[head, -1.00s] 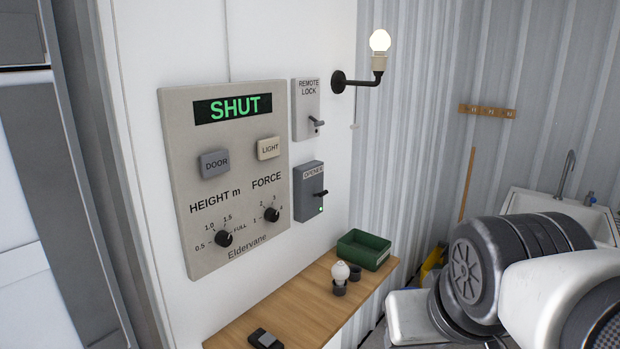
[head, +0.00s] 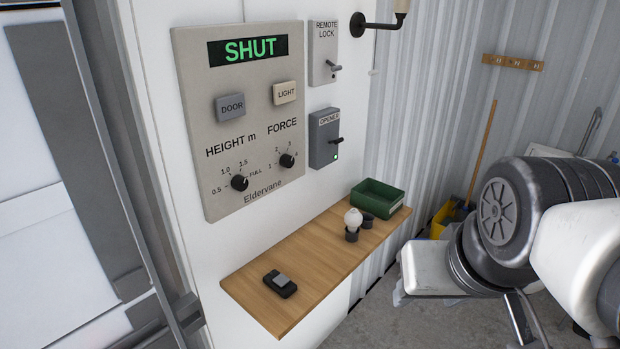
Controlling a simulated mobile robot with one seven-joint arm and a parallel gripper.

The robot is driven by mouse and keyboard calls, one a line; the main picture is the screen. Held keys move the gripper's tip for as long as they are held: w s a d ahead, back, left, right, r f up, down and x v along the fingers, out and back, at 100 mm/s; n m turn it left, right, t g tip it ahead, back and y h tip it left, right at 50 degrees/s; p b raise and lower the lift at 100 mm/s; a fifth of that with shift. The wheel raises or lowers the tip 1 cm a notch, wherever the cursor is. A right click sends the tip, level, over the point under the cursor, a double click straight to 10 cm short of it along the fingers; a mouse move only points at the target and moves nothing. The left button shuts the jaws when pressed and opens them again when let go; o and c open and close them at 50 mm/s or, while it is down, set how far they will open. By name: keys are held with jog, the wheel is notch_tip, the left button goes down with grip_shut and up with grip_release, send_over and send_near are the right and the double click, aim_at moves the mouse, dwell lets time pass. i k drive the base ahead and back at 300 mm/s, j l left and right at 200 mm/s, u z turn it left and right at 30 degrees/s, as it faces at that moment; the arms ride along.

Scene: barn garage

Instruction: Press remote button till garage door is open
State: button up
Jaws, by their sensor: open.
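A small dark remote with a grey button (head: 281,283) lies on the near left part of the wooden shelf (head: 310,262). The wall control panel (head: 250,125) has a display (head: 249,50) that reads SHUT in green. The grey opener box (head: 324,150) beside it has a dark lever and a lit green light. The remote lock box (head: 323,60) hangs above it, also with a lever. My gripper (head: 432,280) is at right, below my arm's dark wrist joint, away from the remote. Its fingers are largely hidden, and nothing shows held in it.
A green tray (head: 377,200), a light bulb (head: 353,220) in a dark holder and another small dark holder (head: 368,221) stand at the shelf's far end. A wall lamp (head: 380,22) sticks out above. A broom handle (head: 482,150) leans behind my arm. Shelf around the remote is clear.

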aim_at(282, 280)
jog(key=j+u, duration=0.15)
jog(key=u, duration=0.55)
jog(key=l+u, duration=0.1)
jog(key=i+l+u, duration=0.3)
jog(key=i+l, duration=0.2)
